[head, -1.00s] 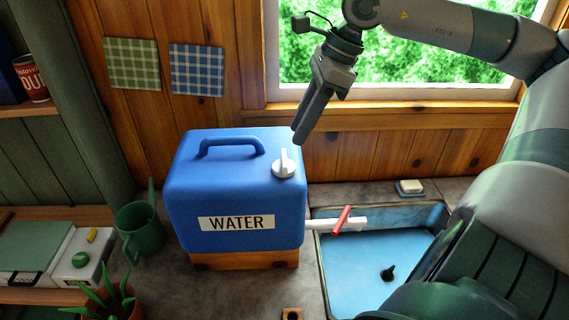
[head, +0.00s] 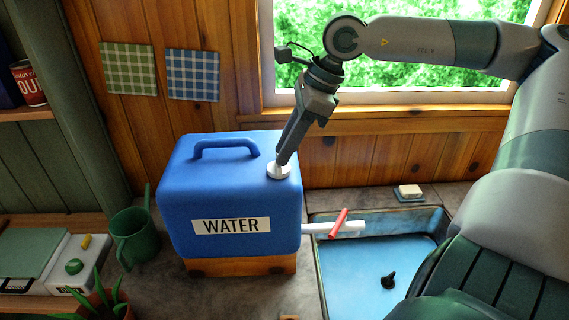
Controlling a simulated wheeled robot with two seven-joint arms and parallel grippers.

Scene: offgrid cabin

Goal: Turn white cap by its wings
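The white cap (head: 279,171) sits on the top right of the blue water container (head: 222,208), which stands on a wooden block (head: 240,266). My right gripper (head: 281,158) points down at the cap from above, with its fingertips at the cap's wing. The fingers mostly hide the wing, and they overlap each other in this view, so I cannot tell whether they are open or closed on it. My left gripper is not in view.
A white tap with a red lever (head: 338,224) sticks out from the container over the blue basin (head: 374,268). A green watering can (head: 134,235) stands on the left. Soap (head: 409,191) lies behind the basin. The container's handle (head: 226,147) is left of the cap.

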